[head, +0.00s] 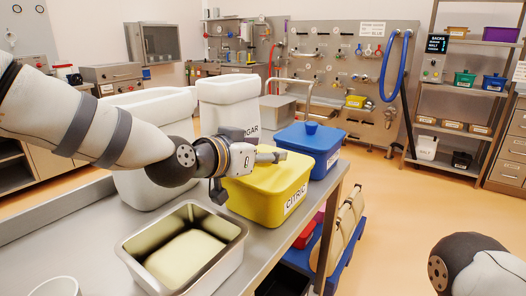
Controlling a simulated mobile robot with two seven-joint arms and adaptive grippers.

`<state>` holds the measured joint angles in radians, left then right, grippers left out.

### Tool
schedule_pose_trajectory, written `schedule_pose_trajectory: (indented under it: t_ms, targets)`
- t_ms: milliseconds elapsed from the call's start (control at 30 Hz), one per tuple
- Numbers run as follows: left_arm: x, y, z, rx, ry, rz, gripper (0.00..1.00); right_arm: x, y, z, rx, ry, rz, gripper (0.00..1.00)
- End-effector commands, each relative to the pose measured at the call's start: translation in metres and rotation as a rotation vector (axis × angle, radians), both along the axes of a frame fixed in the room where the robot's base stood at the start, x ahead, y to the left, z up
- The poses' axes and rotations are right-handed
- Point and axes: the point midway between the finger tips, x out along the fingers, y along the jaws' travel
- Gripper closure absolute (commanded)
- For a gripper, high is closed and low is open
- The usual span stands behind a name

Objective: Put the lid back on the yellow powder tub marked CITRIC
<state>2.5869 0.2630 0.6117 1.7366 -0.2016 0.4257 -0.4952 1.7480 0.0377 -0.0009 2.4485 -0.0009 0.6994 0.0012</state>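The yellow tub marked CITRIC (262,202) stands on the metal bench, in front of the blue tub. Its top looks covered by a yellow lid (292,168), but my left arm hides part of it, and I cannot tell whether the lid is seated. My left gripper (275,157) is just above the tub's top, pointing right, at about where a knob could be. I cannot tell whether its fingers are open or shut on anything. My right arm shows only in part at the lower right, and its gripper is out of view.
A steel pan (133,252) with pale yellow contents stands in front of the tub. A lidded blue tub (318,150) and a white bin (229,101) stand behind it. A white cup (57,287) is at the lower left. The floor to the right is clear.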

Motion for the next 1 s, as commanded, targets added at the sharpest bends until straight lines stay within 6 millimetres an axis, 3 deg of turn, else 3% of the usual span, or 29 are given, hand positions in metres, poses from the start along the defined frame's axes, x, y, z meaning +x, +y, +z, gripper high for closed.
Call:
schedule_pose_trajectory:
  t_ms: [167,600,1000]
  targets:
    - [-0.005,0.004,0.002,0.001,0.002,-0.001,0.48,0.0,0.0,0.0,0.0,0.0,0.0,0.6]
    - [-0.086,0.059,0.033,-0.001,-0.001,0.0,0.48,0.0,0.0,0.0,0.0,0.0,0.0,0.6]
    - [-0.095,0.065,0.035,0.001,0.001,0.0,0.48,0.0,0.0,0.0,0.0,0.0,0.0,0.6]
